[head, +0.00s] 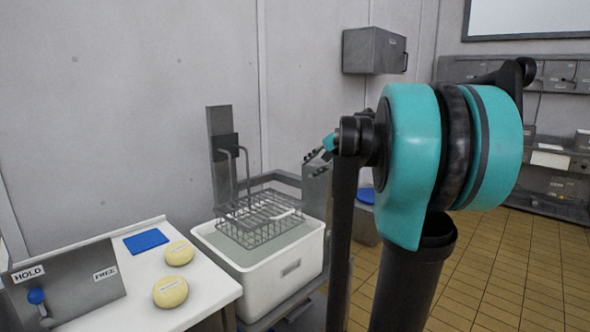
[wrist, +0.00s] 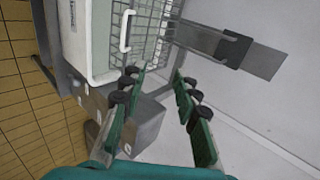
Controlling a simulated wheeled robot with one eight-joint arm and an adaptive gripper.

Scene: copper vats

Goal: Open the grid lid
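The grid lid (head: 258,205) lies flat, closed on top of a wire basket (head: 250,236). A pale handle (head: 285,214) sits on its right side. The basket hangs over a white tub (head: 275,287). In the wrist view the grid lid (wrist: 150,22) and its white handle (wrist: 126,32) show at the top. My gripper (wrist: 156,73) is open and empty, its fingers wide apart, with the lid and handle beyond the fingertips and apart from them.
A white counter (head: 140,283) at left holds two round yellow cheeses (head: 170,291), a blue cloth (head: 146,241) and a HOLD/FREE panel (head: 75,290) with a blue-knobbed lever. A grey upright (head: 221,140) stands behind the basket. Tiled floor is free at right.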

